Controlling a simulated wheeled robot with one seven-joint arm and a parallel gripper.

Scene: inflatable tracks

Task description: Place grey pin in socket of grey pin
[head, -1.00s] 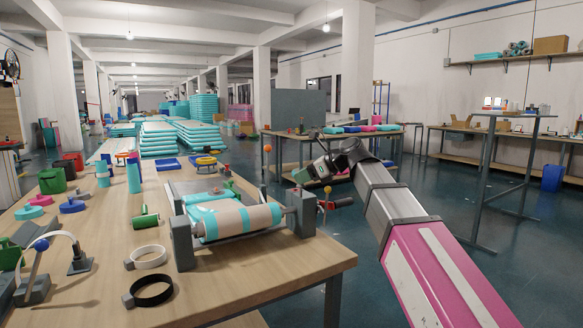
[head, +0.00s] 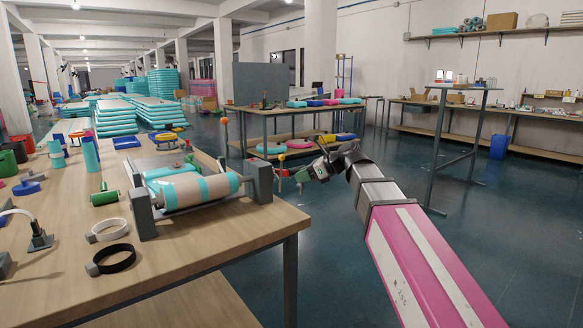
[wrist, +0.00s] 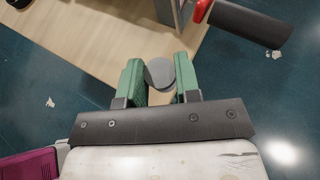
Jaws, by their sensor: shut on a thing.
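My gripper (wrist: 160,74) shows in the wrist view with its two green fingers shut on the grey pin (wrist: 159,71), which appears as a round grey end between them. In the head view my gripper (head: 303,175) is just off the right end of the wooden table, near the roller stand; the pin cannot be made out there. The stand has grey end brackets, the right one (head: 263,184) nearest my gripper, and carries a teal and beige roll (head: 195,190). I cannot tell which opening is the pin's socket.
A red-ended handle with a dark grip (wrist: 250,22) lies ahead and right in the wrist view. The wooden table (head: 200,245) holds a white ring (head: 106,230), a black ring (head: 112,259) and a green roller (head: 104,196).

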